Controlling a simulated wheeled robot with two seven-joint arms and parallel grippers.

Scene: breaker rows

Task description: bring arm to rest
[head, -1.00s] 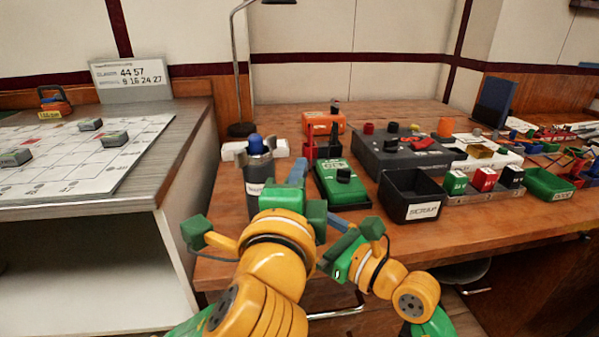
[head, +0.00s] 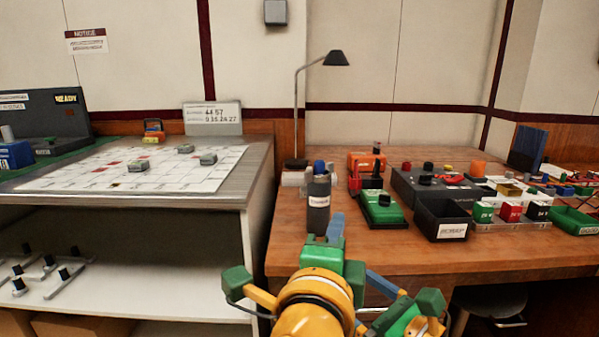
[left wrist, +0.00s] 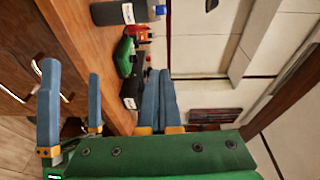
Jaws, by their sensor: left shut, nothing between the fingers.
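My left gripper (head: 336,224) is in the lower middle of the head view, in front of the bench edge, pointing away from me. In the left wrist view its two blue fingers (left wrist: 160,98) lie together, shut with nothing between them. My right gripper (head: 384,284) is low in the head view, just right of the left one and partly cut off by the bottom edge. In the left wrist view its blue fingers (left wrist: 72,105) stand apart with an empty gap.
The wooden bench (head: 340,258) holds a dark bottle (head: 318,205), a green meter (head: 382,207), a black bin (head: 443,219) and a lamp (head: 297,110). A grey-topped desk (head: 258,165) with a grid sheet (head: 95,171) is at left. A stool (head: 492,300) stands under the bench.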

